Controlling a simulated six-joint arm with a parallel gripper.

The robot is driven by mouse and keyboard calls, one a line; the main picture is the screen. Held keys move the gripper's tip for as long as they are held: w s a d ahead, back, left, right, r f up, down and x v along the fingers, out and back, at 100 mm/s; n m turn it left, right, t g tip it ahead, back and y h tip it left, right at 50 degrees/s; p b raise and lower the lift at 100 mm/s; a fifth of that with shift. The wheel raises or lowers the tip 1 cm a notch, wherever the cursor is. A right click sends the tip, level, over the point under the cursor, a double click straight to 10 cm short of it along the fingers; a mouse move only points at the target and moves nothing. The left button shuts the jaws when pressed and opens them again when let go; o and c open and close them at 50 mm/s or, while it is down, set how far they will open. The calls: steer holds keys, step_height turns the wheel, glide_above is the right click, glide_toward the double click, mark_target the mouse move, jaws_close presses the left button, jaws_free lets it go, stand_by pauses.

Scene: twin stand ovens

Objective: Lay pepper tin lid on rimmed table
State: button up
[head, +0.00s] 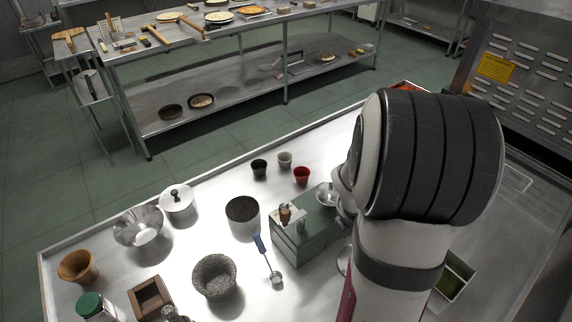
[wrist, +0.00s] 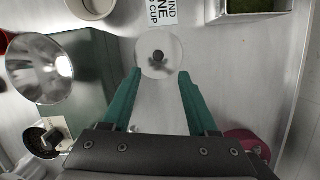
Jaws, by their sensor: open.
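A round, pale, shiny disc with a dark knob (wrist: 158,56), which looks like the pepper tin lid, shows in the wrist view. I cannot tell whether it lies directly on the table or sits on a tin. My gripper (wrist: 160,73) is open, its two green fingers apart, with their tips at the near edge of the disc and nothing clamped between them. In the head view my arm hides the gripper and this disc. The rimmed table (head: 325,148) is a broad metal top with a raised edge.
A green box (head: 318,228) with a metal bowl (head: 327,195) stands beside my gripper. A pale cup (wrist: 92,6), a printed label (wrist: 160,10) and a tray with green contents (wrist: 255,5) are close by. A stone mortar (head: 214,278) and dark-topped pot (head: 243,212) stand further left.

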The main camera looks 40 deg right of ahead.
steer(key=x, duration=1)
steer(key=shift+w+a, duration=0.2)
steer(key=shift+a, duration=0.05)
jaws_close()
